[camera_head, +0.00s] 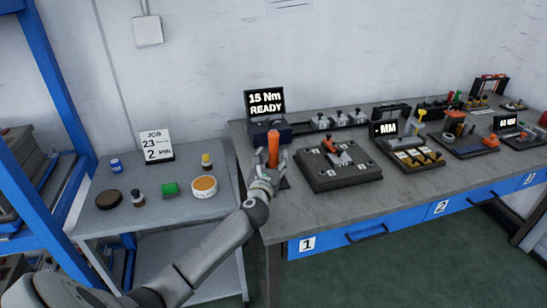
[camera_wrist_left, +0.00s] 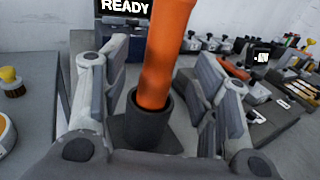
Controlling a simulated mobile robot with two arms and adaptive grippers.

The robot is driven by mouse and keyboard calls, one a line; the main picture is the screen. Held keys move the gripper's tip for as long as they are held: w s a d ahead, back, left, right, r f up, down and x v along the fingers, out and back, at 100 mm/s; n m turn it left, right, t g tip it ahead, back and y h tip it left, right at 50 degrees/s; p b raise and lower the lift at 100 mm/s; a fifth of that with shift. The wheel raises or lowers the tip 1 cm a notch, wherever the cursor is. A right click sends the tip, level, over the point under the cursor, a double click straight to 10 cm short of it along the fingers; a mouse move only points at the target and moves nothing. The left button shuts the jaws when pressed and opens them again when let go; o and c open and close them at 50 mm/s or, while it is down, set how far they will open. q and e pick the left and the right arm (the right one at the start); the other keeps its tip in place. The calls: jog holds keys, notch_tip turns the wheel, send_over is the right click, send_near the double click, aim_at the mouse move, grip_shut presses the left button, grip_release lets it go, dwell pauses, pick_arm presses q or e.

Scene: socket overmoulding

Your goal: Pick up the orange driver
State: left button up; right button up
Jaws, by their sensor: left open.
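The orange driver (camera_head: 273,147) stands upright near the left end of the workbench, in front of the display that reads 15 Nm READY. In the left wrist view the driver (camera_wrist_left: 165,55) stands in a dark round holder (camera_wrist_left: 148,122) on a dark base plate. My left gripper (camera_head: 268,172) is at the driver. In the left wrist view its two fingers (camera_wrist_left: 160,90) are spread on either side of the driver, with a gap on both sides. The driver's lower end is hidden inside the holder. My right gripper is not in view.
The display (camera_head: 266,103) stands on a dark blue box behind the driver. A dark fixture block (camera_head: 338,180) lies close on the right. A lower grey side table (camera_head: 110,222) on the left holds small jars, a green block and a job card (camera_head: 154,146).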

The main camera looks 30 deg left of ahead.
aim_at(273, 155)
pick_arm(q)
jog(key=shift+x, duration=1.5)
jog(key=shift+r, duration=0.1)
grip_shut()
